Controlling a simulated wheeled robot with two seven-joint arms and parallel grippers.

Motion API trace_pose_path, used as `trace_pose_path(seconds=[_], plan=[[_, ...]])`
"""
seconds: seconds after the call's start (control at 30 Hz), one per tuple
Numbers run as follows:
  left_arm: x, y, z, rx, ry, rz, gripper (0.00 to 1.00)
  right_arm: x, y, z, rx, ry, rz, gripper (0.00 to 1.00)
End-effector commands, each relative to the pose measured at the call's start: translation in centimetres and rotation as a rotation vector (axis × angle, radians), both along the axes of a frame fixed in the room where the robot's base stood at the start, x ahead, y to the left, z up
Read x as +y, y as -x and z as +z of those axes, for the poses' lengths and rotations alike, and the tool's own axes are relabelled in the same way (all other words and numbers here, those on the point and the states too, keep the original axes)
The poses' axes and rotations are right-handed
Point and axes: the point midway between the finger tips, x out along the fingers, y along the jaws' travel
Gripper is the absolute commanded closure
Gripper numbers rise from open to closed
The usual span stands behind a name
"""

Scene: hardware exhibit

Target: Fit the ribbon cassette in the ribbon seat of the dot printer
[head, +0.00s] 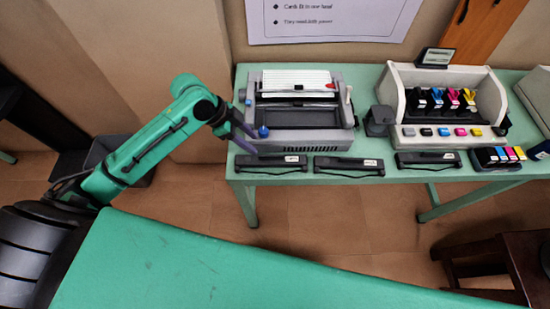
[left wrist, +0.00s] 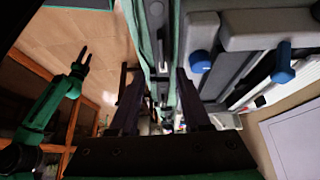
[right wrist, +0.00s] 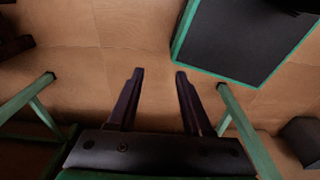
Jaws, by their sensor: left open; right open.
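The dot printer (head: 338,138) is grey and stands at the left end of the green table, paper at its back. Its dark recess (head: 300,117), apparently the ribbon seat, looks empty. Three long black cassettes with white labels lie along the front edge: left (head: 271,164), middle (head: 348,167), right (head: 428,161). I cannot tell which one is meant. My left gripper (head: 252,142) is open at the printer's front left corner, close to the left cassette; its fingers also show in the left wrist view (left wrist: 158,78). My right gripper (right wrist: 158,74) is open and empty above the floor.
A beige ink-cartridge unit (head: 445,105) and a colour cartridge block (head: 497,158) stand to the right. A small dark box (head: 379,121) sits beside the printer. Blue knobs (head: 263,131) stick out on the printer. A brown stool (head: 510,255) stands at lower right.

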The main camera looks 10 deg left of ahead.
Motion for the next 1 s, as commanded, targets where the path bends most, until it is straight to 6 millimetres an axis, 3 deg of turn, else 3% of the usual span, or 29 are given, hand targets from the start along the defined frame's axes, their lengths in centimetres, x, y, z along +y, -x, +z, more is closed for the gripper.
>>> trace_pose_path(seconds=[0.17, 0.5, 0.73, 0.77, 0.87, 1.0], plan=[[-1.9, -0.5, -3.0, 0.0, 0.004, 0.002, 0.53, 1.5, 0.3, 0.8, 0.004, -0.02, 0.004, 0.5], [-4.1, -1.2, -8.0, 0.001, 0.001, 0.002, 0.53, -0.9, 0.2, 2.6, 0.002, 0.013, 0.001, 0.5], [-4.2, -1.3, -8.5, -0.003, 0.0, 0.002, 0.53, -0.5, 0.2, 2.5, 0.002, 0.006, -0.001, 0.5], [-4.2, -1.3, -8.5, -0.003, 0.0, 0.002, 0.6, -0.3, 0.2, 2.5, 0.002, 0.004, -0.001, 0.5], [-4.2, -1.3, -8.5, -0.002, 0.0, 0.002, 0.98, 0.2, 0.2, 2.4, 0.002, -0.002, -0.002, 0.5], [-4.2, -1.3, -8.5, -0.002, 0.0, 0.002, 1.0, 0.6, 0.2, 2.4, 0.002, -0.008, -0.001, 0.5]])
